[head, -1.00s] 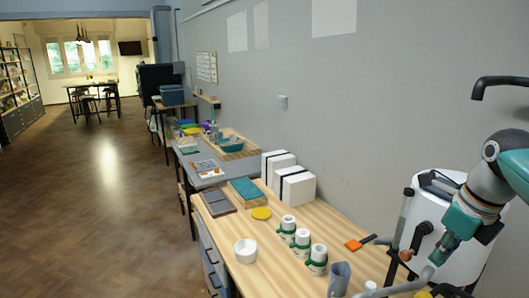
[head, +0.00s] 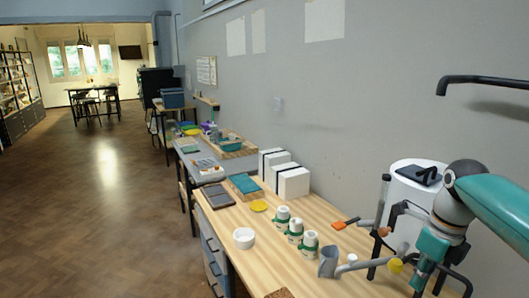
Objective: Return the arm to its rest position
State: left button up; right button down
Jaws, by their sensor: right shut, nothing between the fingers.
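My right arm comes in from the right edge in teal and grey. Its gripper (head: 420,279) points down in front of the white cylinder (head: 412,180), at the right end of the wooden bench (head: 318,284). Its fingers are shut, with nothing seen between them. The fingertips are small and partly lost against dark rods behind. My left gripper is not in view.
Near the gripper are a grey cup (head: 328,263), an orange-ended tool (head: 340,225) and dark stand rods. Several white jars with green bands (head: 295,230), a white bowl (head: 244,238) and white boxes (head: 292,182) stand farther left. Open floor (head: 100,220) lies left of the bench.

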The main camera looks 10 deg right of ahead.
jog(key=s+a+f+n+g+y, duration=0.15)
jog(key=a+f, duration=0.25)
jog(key=f, duration=0.5)
jog(key=s+a+f+n+g, duration=0.2)
jog(key=s+a+f+n, duration=0.15)
jog(key=f, duration=0.55)
jog(key=s+a+f+n+g, duration=0.15)
jog(key=a+f, duration=0.35)
jog(key=f, duration=0.5)
jog(key=s+a+f+n+t+y, duration=0.1)
jog(key=s+a+f+n, duration=0.5)
jog(key=s+f+n, duration=0.15)
jog(key=s+a+f+n+y, duration=0.1)
jog(key=s+a+f+n, duration=0.5)
jog(key=s, duration=0.3)
jog(key=w+n+t, duration=0.1)
jog(key=n, duration=0.2)
jog(key=w+d+n+t, duration=0.1)
jog(key=w+n, duration=0.1)
jog(key=n, duration=0.1)
jog(key=w+n+t, duration=0.2)
jog(key=n, duration=0.1)
jog(key=shift+d+f+h, duration=0.2)
jog(key=shift+f+h, duration=0.05)
jog(key=shift+f, duration=0.15)
